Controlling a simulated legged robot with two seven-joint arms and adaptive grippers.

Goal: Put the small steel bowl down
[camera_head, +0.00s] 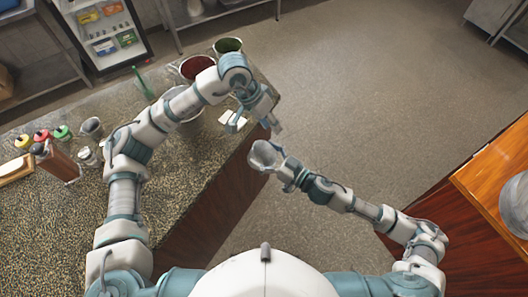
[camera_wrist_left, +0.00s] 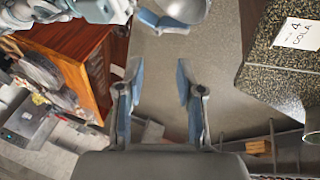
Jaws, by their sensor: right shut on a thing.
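The small steel bowl (camera_head: 265,155) is held in the air just past the front edge of the speckled counter (camera_head: 215,165), over the floor. My right gripper (camera_head: 287,173) is shut on it. The bowl also shows at the top of the left wrist view (camera_wrist_left: 186,9), with blue fingers of my right gripper (camera_wrist_left: 160,21) at its rim. My left gripper (camera_wrist_left: 158,82) is open and empty, with its fingers spread apart. In the head view it hangs near the counter edge, just above the bowl in the picture.
A red-filled container (camera_head: 196,68) and a green-filled one (camera_head: 229,46) stand at the counter's far end. A white order card (camera_wrist_left: 297,34) reading "4 COLA" lies nearby. Squeeze bottles (camera_head: 42,135) stand at left. A wooden counter (camera_head: 490,185) is at right. Bare counter shows lower left.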

